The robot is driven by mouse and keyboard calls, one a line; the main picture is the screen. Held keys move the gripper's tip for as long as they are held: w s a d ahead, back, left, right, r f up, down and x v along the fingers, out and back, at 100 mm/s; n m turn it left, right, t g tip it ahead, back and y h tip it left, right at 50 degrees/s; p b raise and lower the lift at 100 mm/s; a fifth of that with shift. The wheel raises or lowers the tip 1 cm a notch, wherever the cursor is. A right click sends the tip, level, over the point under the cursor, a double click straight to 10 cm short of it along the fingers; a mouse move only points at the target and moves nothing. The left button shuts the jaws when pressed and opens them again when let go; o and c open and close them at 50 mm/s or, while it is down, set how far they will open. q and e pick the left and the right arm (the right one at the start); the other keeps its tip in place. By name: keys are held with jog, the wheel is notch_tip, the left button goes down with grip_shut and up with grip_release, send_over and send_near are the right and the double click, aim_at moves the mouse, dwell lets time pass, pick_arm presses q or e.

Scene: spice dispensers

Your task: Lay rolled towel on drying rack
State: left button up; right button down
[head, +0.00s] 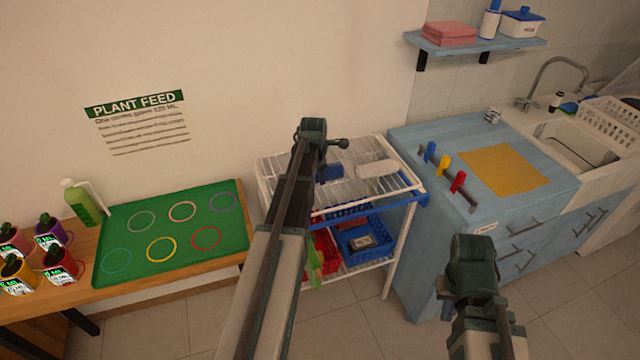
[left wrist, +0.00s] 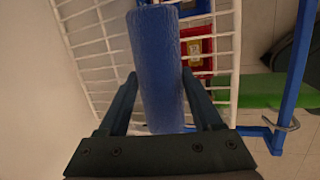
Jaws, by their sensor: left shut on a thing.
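The drying rack (head: 283,166) is a white wire shelf on a stand with blue edging, in the middle of the head view. Its white wires (left wrist: 92,45) fill much of the left wrist view. A rolled blue towel (left wrist: 158,60) lies between the fingers of my left gripper (left wrist: 162,90), which is shut on it, over the wires. The blue towel shows partly in the head view (head: 330,173), behind my left arm. I cannot tell whether it touches the wires. My right gripper (head: 472,262) is low at the right, in front of the blue cabinet; its fingers are unclear.
A pale rolled item (head: 378,168) lies on the rack's right side. Red and blue bins (head: 362,240) stand on the shelf below. A green tray (head: 175,240) and bottles are at left. The blue counter (head: 430,137) stands close to the rack's right side.

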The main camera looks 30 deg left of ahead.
pick_arm(q)
jog(key=shift+f+b, duration=1.85)
jog(key=shift+f, duration=0.1)
jog(key=shift+r, duration=0.2)
jog(key=o, duration=1.5)
jog(key=shift+f, duration=0.1)
jog(key=p+v, duration=1.1)
jog(key=v, duration=0.1)
jog(key=shift+p, duration=0.3)
